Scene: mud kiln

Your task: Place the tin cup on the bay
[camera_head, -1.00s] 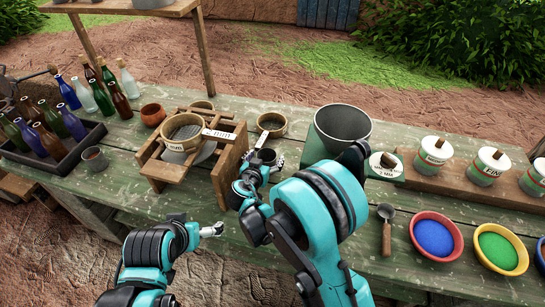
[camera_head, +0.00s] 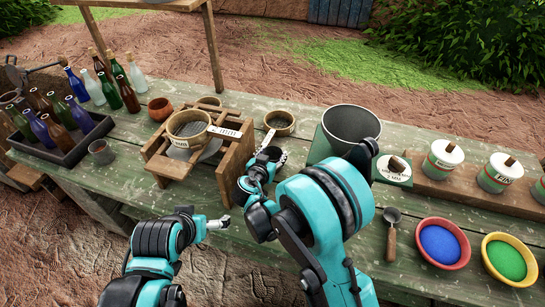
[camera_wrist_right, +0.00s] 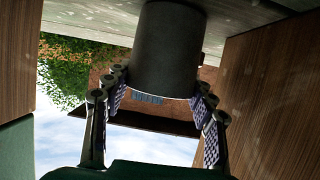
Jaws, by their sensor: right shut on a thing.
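A dark grey tin cup (camera_wrist_right: 168,50) is between the fingers of my right gripper (camera_wrist_right: 160,100) in the right wrist view. In the head view my right gripper (camera_head: 268,163) is shut on this cup (camera_head: 272,153), just right of the wooden sieve stand (camera_head: 235,150). Much of the cup is hidden by the gripper there. Wooden panels rise on both sides of the cup in the wrist view. I cannot tell which part is the bay. My left gripper (camera_head: 220,223) is at the table's front edge, away from the cup; its jaw opening is unclear.
A sieve (camera_head: 188,127) sits on the stand. Behind my right gripper are a round wooden sieve (camera_head: 279,121) and a large metal bucket (camera_head: 351,125). A scoop (camera_head: 391,235) and color bowls (camera_head: 440,245) lie right.

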